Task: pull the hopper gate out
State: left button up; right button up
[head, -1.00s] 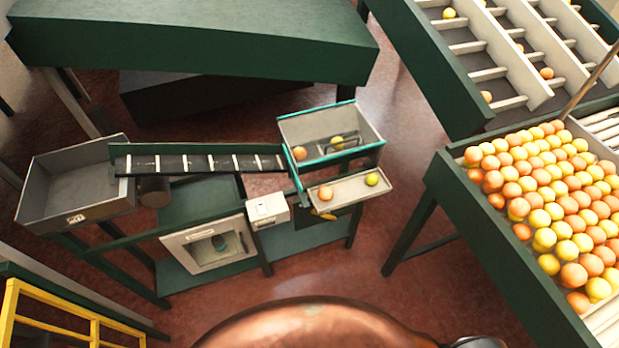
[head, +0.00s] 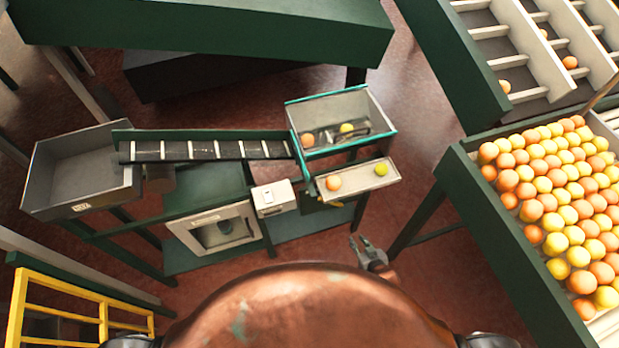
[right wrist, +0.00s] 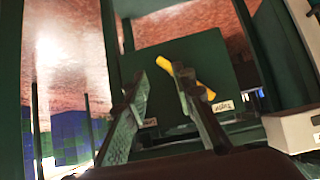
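The hopper is the grey bin with a teal rim (head: 388,132) in the head view, holding an orange and a yellow fruit. The gate is not clearly seen in the head view. A yellow bar (right wrist: 205,86), which looks like the gate's handle, lies slanted across a dark green panel (right wrist: 215,50) in the right wrist view. My right gripper (head: 359,238) is below and right of the hopper in the head view. In the right wrist view its fingers (right wrist: 160,70) are apart and empty, with the bar beyond them, partly behind the right finger. My left gripper is not in view.
A small tray (head: 355,182) with two fruits juts out below the hopper. A slatted conveyor (head: 205,150) leads left to a grey bin (head: 80,205). A white box (head: 273,198) sits beside the tray. A green-sided table (head: 500,240) full of fruit stands at right.

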jog(key=w+a+r+t+y, duration=0.1)
jog(key=w+a+r+t, duration=0.15)
jog(key=r, duration=0.55)
jog(key=w+a+r+t+y, duration=0.1)
jog(key=w+a+r, duration=0.2)
jog(key=r, duration=0.4)
jog(key=n+t+y, duration=0.3)
jog(key=y, duration=0.1)
send_near(308, 180)
jog(key=w, duration=0.3)
jog(key=shift+g, duration=0.25)
jog(key=x, duration=0.7)
jog(key=shift+w+a+r+p, duration=0.15)
jog(key=shift+a+p, duration=0.15)
jog(key=shift+a, duration=0.3)
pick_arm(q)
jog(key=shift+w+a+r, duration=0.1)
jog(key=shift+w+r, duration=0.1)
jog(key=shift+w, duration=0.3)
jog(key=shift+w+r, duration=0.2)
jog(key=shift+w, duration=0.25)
pick_arm(e)
jog(key=c, duration=0.6)
grip_shut()
